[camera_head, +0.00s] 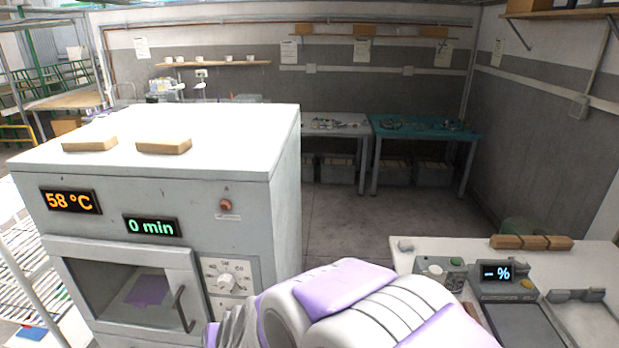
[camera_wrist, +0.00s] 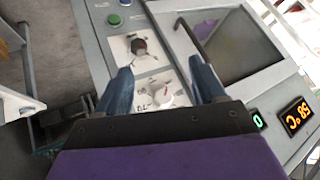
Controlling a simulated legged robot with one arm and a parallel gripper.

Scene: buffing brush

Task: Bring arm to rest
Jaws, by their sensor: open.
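My gripper (camera_wrist: 163,84) is open, with its two blue-grey fingers apart and nothing between them. Beyond the fingers, the wrist view shows the front of a grey oven (camera_wrist: 108,28) with two dials, tilted in the picture. One dial (camera_wrist: 140,46) shows between the fingers; the other (camera_wrist: 160,96) is lower, near the gripper's base. The oven (camera_head: 255,220) also stands at the left in the head view. My white and purple arm (camera_head: 350,305) fills the bottom middle there, and the fingers are not visible in that view.
The oven door (camera_head: 185,265) looks shut, with a purple piece (camera_head: 147,290) behind its window. Displays read 58 °C (camera_head: 71,201) and 0 min (camera_head: 151,226). A white bench (camera_head: 455,248) with a "- %" device (camera_head: 503,275) stands right. The floor (camera_head: 345,220) between is clear.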

